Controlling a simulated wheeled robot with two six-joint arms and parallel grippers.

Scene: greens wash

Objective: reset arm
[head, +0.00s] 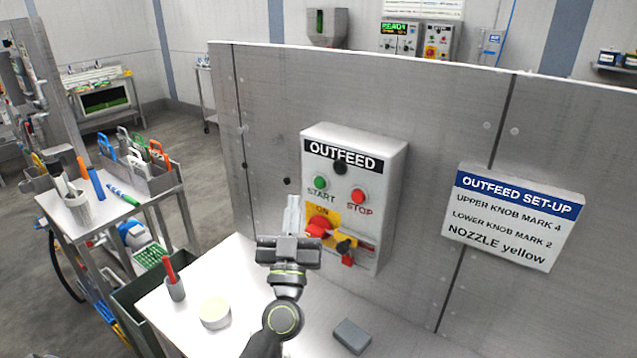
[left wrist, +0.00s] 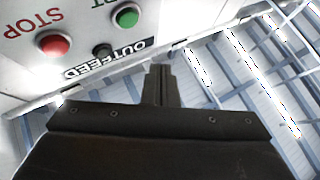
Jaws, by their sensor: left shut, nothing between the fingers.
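My left gripper (head: 292,214) is shut and empty in the head view, raised in front of the OUTFEED control box (head: 391,165) and just left of its lower part. The box carries a green START button (head: 320,183), a red STOP button (head: 358,196) and a red rotary switch (head: 319,227) on a yellow plate. In the left wrist view the shut fingers (left wrist: 158,80) point up past the box edge, with the red STOP button (left wrist: 54,44) and green START button (left wrist: 126,16) beyond. My right gripper is not in view.
A white table (head: 245,268) below holds a white round tub (head: 215,312), a grey cup with a red stick (head: 175,288) and a grey block (head: 352,336). A metal wall (head: 430,110) with an OUTFEED SET-UP sign (head: 515,218) stands behind. A tool cart is at left.

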